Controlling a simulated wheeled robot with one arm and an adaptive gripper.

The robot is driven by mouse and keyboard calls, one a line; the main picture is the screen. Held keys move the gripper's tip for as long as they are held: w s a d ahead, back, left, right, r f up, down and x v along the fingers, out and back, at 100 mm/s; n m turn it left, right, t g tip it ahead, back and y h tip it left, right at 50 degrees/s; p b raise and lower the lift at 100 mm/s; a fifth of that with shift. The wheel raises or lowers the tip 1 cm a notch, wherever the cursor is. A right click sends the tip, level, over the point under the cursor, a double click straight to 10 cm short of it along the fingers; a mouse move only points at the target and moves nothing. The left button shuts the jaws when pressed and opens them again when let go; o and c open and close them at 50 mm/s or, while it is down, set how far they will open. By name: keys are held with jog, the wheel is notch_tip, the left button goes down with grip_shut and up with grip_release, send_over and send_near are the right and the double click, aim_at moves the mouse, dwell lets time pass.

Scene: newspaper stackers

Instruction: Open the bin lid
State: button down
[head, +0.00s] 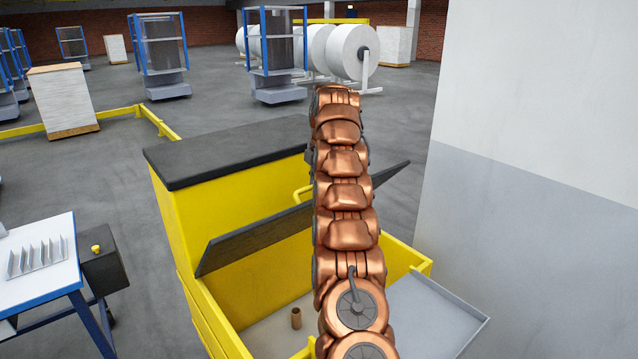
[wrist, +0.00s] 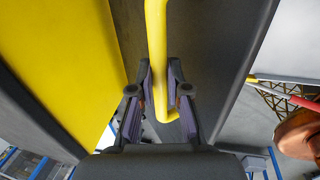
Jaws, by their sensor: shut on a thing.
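The yellow bin (head: 185,225) stands in front of me with its front part open. Its dark grey lid (head: 262,238) is raised and tilted, partly hidden behind my copper arm. A yellow bar handle (head: 302,193) shows on the lid's far side; in the wrist view the handle (wrist: 156,40) runs between my fingers beside the dark lid (wrist: 215,60). My gripper (wrist: 160,88) is shut on this handle. In the head view my arm hides the gripper. A small brown cylinder (head: 296,318) stands inside the bin on a pale floor.
A grey-white wall or column (head: 540,150) rises close on the right. A pale grey tray (head: 430,315) sits at the bin's right side. A white-topped table (head: 38,265) with blue legs is at left. Racks and paper rolls (head: 350,52) stand far back.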

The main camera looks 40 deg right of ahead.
jog(key=shift+w+a+f, duration=0.25)
jog(key=c, duration=1.6)
grip_release()
jog(key=shift+o, duration=1)
jog(key=shift+w+f, duration=0.1)
jog(key=shift+w, duration=0.15)
jog(key=shift+o, duration=1.3)
jog(key=shift+s+d+r, duration=0.2)
jog(key=shift+s, duration=0.2)
